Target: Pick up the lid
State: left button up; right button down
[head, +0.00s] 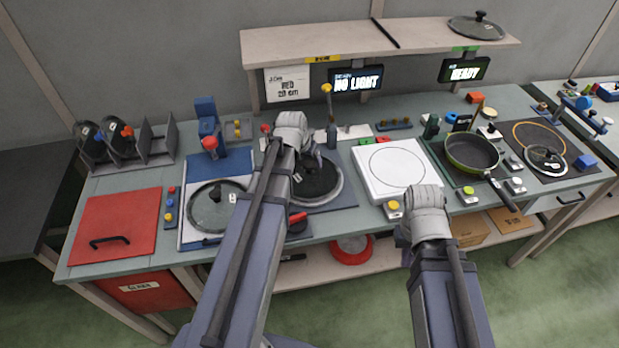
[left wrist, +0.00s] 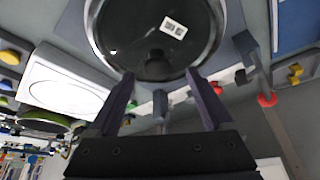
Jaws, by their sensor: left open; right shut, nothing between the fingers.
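A round dark lid (head: 322,188) with a white label lies at the middle of the counter, partly hidden by my left arm. In the left wrist view the lid (left wrist: 135,40) fills the top middle, with its black knob (left wrist: 157,66) near the lower edge. My left gripper (head: 314,160) is over the lid. Its fingers (left wrist: 162,92) are open, with the knob showing between and beyond their tips; I see no contact. My right gripper (head: 403,237) is shut and empty near the counter's front edge, mostly hidden by its wrist.
Another lid (head: 208,210) lies left of my left arm, and one (head: 478,28) is on the shelf (head: 350,42). A white square plate (head: 393,185) and a pan (head: 472,152) lie right. A lid rack (head: 160,145) and red panel (head: 118,215) are left.

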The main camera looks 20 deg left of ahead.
aim_at(309, 164)
pick_arm(q)
jog(key=b+x, duration=0.3)
jog(key=x, duration=0.1)
jog(key=shift+d, duration=0.1)
jog(key=shift+c, duration=0.2)
grip_shut()
dwell(0.4)
dwell(0.7)
